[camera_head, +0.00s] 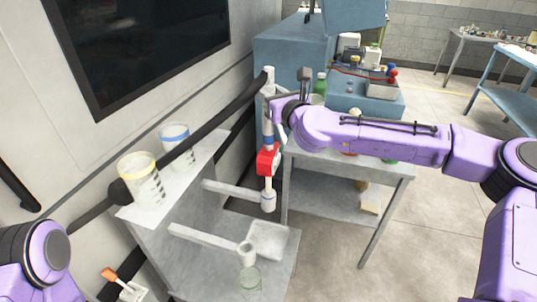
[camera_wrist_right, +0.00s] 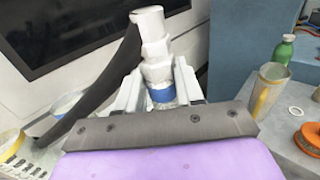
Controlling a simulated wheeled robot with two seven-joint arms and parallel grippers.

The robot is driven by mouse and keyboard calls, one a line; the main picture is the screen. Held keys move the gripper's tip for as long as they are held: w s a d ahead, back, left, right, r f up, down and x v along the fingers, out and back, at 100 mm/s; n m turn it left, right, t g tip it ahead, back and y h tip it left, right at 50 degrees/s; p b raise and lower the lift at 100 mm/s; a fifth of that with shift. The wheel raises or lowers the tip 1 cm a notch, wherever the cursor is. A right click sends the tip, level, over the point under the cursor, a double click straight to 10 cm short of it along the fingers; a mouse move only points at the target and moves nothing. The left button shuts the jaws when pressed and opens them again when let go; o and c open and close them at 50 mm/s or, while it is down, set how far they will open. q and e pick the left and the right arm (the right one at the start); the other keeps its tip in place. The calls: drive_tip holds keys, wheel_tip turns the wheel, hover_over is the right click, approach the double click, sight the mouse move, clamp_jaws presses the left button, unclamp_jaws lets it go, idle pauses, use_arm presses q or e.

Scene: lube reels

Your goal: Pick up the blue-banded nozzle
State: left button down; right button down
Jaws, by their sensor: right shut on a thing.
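The blue-banded nozzle (camera_head: 268,139) stands upright in the head view, with a pale upper body, a blue band and a red handle part. Its lower end is at the ring of the upper bracket arm (camera_head: 235,191); I cannot tell whether it still rests in it. My right gripper (camera_head: 272,104) comes in from the right and is shut on the nozzle's upper part. In the right wrist view the nozzle (camera_wrist_right: 156,45) stands between the fingers, its blue band (camera_wrist_right: 162,95) low between them. My left gripper is not in view; only part of my left arm shows at lower left.
Measuring jugs with a yellow band (camera_head: 141,180) and a blue band (camera_head: 176,145) stand on the shelf at left. A lower bracket arm (camera_head: 205,238) has a clear beaker (camera_head: 249,279) under it. A grey table (camera_head: 392,166) with bottles and equipment stands behind my right arm.

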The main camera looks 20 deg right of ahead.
sight(271, 70)
idle(0.5)
wheel_tip(271, 70, up, 10)
drive_tip(key=shift+f, duration=0.1)
drive_tip(key=shift+r, duration=0.2)
drive_tip(key=shift+f, duration=0.1)
